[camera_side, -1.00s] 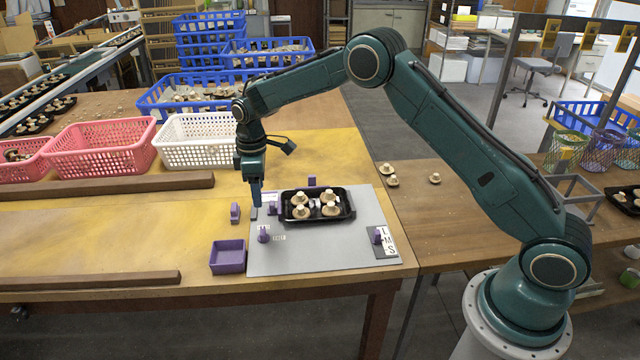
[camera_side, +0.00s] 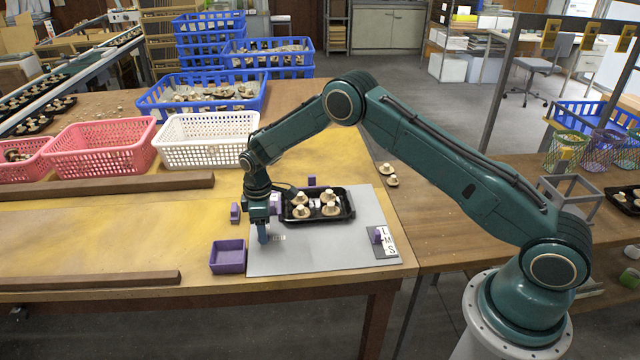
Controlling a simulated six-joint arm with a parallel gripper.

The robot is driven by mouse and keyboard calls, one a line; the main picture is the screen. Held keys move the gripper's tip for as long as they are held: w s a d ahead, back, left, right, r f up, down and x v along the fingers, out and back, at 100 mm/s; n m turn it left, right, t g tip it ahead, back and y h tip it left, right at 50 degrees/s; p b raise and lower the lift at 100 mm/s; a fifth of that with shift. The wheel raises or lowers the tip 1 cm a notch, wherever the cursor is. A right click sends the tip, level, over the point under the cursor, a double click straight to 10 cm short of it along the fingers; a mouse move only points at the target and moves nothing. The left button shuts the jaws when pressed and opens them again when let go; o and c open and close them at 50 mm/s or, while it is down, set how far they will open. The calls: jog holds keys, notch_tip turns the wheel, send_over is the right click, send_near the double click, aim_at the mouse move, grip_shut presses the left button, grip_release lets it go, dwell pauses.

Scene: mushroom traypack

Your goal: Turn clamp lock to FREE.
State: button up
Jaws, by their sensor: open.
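My gripper (camera_side: 263,236) points straight down over the left part of the grey board (camera_side: 320,258). It is open, and its fingers are at the spot of a small purple knob, which they now hide. I cannot tell whether they touch the knob. A small white label (camera_side: 279,238) shows just right of the fingers; its words are too small to read. The black tray (camera_side: 347,210) with mushrooms (camera_side: 329,209) sits on the board behind and right of my gripper. A purple clamp block (camera_side: 311,181) stands behind the tray.
A purple bin (camera_side: 228,256) is just left of my gripper. A small purple piece (camera_side: 235,213) stands behind it. A purple selector (camera_side: 378,235) beside a T M S plate (camera_side: 388,240) is at the board's right. The board's front is clear.

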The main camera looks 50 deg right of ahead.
jog(key=shift+f, duration=0.15)
jog(key=c, duration=1)
